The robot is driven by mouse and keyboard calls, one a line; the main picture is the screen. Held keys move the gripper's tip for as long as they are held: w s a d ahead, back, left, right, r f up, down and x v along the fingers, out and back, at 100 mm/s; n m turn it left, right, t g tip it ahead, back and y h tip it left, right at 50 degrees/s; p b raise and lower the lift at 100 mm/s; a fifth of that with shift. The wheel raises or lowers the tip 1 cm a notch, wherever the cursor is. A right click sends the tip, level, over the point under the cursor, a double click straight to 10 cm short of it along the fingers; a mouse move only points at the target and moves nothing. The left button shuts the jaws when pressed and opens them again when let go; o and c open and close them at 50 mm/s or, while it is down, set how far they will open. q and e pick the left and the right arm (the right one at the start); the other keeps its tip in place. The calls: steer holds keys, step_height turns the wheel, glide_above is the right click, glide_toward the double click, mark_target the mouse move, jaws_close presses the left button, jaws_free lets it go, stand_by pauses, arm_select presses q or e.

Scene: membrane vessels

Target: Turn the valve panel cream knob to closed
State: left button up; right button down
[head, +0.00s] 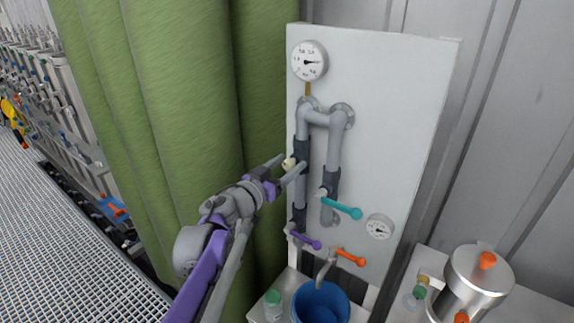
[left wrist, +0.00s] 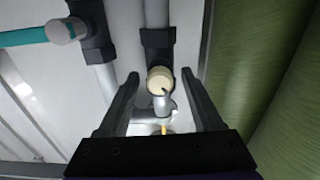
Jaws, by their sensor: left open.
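The white valve panel (head: 385,110) stands upright against the wall. Its cream knob (head: 289,163) sits on the left grey pipe, at a dark valve body. My left gripper (head: 286,168) is at the knob, open, with nothing gripped. In the left wrist view, the round cream knob (left wrist: 160,80) shows face-on with a small dark mark at its lower edge. It lies between the two dark fingers of my left gripper (left wrist: 162,88), with a gap visible on each side. Whether the fingertips reach past the knob's face is unclear. My right gripper is not in view.
A teal lever (head: 342,208) is right of the knob; purple (head: 304,240) and orange (head: 350,257) levers are lower. A blue bucket (head: 321,303) stands below. A steel pot (head: 478,280) is at lower right.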

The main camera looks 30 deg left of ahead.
arm_select(q)
jaws_close()
steer(key=shift+m, duration=0.3)
steer(key=m, duration=0.5)
steer(key=shift+m+p, duration=0.3)
steer(key=m, duration=0.6)
steer(key=shift+d+p, duration=0.1)
steer(key=shift+p, duration=0.3)
steer(key=m+p, duration=0.1)
steer(key=m, duration=0.5)
steer(key=shift+m, duration=0.3)
steer(key=m+p, duration=0.1)
steer(key=m, duration=0.5)
steer(key=shift+f, duration=0.15)
steer(key=shift+m, duration=0.3)
